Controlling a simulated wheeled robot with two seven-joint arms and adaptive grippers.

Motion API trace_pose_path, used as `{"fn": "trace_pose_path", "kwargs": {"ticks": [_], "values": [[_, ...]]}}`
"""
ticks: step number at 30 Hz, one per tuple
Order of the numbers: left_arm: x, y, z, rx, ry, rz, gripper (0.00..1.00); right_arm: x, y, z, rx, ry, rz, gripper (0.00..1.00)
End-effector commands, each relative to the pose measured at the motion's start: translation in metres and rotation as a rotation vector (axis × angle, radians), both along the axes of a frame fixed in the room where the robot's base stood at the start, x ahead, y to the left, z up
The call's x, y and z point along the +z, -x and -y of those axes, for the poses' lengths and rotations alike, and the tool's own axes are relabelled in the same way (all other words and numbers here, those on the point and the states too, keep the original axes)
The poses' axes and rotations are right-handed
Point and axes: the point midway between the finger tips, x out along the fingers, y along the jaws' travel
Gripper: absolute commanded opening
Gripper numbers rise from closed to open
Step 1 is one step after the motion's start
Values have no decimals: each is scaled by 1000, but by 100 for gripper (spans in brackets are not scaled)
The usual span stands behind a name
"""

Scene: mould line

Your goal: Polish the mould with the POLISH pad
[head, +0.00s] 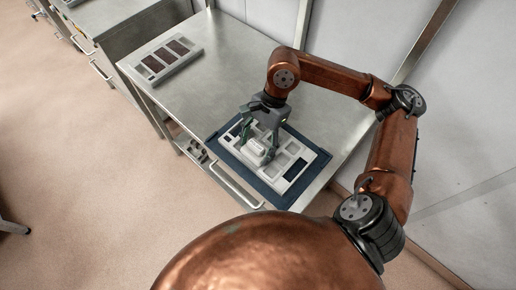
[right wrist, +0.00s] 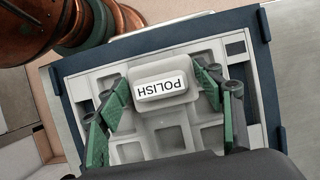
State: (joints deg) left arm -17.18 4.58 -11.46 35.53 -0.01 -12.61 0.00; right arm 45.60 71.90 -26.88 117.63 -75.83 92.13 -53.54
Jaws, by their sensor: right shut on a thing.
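The pale grey mould (head: 284,164) with square pockets lies in a dark blue tray or mat (head: 228,166) near the front edge of the steel table. It also fills the right wrist view (right wrist: 112,55). The white pad labelled POLISH (right wrist: 158,88) is over the mould's pockets; its label reads upside down there. In the head view the pad (head: 257,149) shows between the fingers. My right gripper (head: 260,142) is shut on the pad, with green fingers on either side of it. I cannot tell whether the pad touches the mould. My left gripper is not in view.
A second pale mould with dark brown filled pockets (head: 166,57) lies at the far left of the steel table (head: 222,70). A table handle (head: 236,186) juts out at the front. The table's middle is clear. A wall panel (head: 456,110) stands to the right.

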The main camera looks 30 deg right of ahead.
Motion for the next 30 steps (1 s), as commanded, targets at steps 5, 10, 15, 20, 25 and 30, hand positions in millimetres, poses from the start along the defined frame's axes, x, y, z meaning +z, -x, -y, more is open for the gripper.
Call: {"fn": "trace_pose_path", "kwargs": {"ticks": [5, 10, 15, 20, 25, 30], "values": [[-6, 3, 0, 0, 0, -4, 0, 0, -12, -4, 1, -2, 0, 42], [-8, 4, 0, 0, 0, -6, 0, 1, -19, -6, 1, -1, 0, 42], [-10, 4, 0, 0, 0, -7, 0, 1, -23, -7, 1, -2, -1, 42], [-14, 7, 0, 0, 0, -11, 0, 0, -33, -10, 1, -3, 0, 42], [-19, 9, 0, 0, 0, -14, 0, -1, -43, -14, 1, -3, 0, 42], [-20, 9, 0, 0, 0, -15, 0, -1, -47, -14, 1, -2, -1, 42]]}}
